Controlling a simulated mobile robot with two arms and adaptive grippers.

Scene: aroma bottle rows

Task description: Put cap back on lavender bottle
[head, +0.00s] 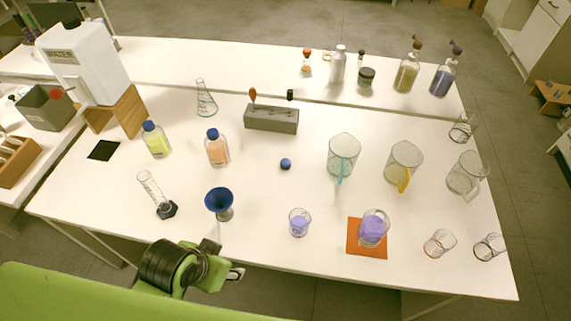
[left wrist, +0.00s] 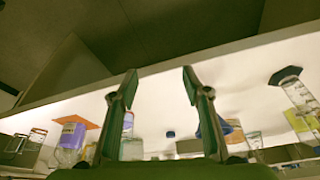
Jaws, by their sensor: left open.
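A small round blue cap (head: 285,163) lies loose in the middle of the white table; it also shows in the left wrist view (left wrist: 171,134). An open glass vessel with lavender liquid (head: 299,223) stands nearer the front edge; I cannot tell if it is a bottle or a beaker. Another open vessel with purple liquid (head: 373,231) stands on an orange mat (head: 354,249). My left gripper (head: 237,273) is at the table's front edge, left of both vessels. In the left wrist view my left gripper (left wrist: 159,75) is open and empty, its fingers apart. My right gripper is out of view.
A blue funnel (head: 219,201) and a graduated cylinder (head: 152,187) stand near my left gripper. Blue-capped yellow (head: 156,140) and orange (head: 217,150) bottles stand behind. Pitchers (head: 343,155) and empty beakers (head: 440,243) occupy the right. The table around the loose cap is clear.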

